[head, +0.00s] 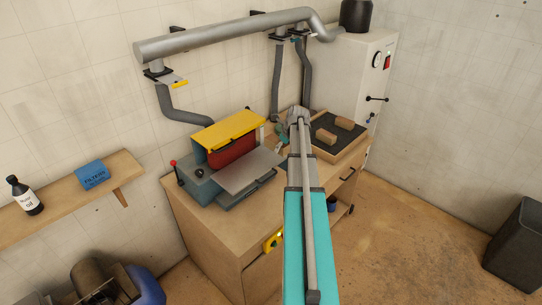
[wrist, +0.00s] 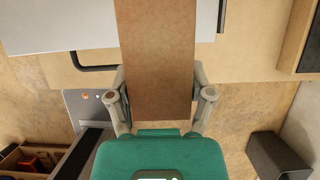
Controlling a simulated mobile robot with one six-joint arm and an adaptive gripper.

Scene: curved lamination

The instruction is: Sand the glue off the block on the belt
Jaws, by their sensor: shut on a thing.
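My gripper (wrist: 160,100) is shut on a long brown block (wrist: 157,60) in the wrist view, with one finger on each side of it. The block's far end runs out of the top of that view. No glue can be made out on its visible face. In the head view my arm hides the block and most of the gripper. The belt sander stands on the bench at the middle left, with a red-brown belt (head: 232,151) under a yellow cover (head: 229,130) and a grey table (head: 247,170) in front. The table also shows in the wrist view (wrist: 60,22), left of the block.
Extraction pipes (head: 220,34) run overhead. A dark bin (head: 516,250) stands on the floor at right.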

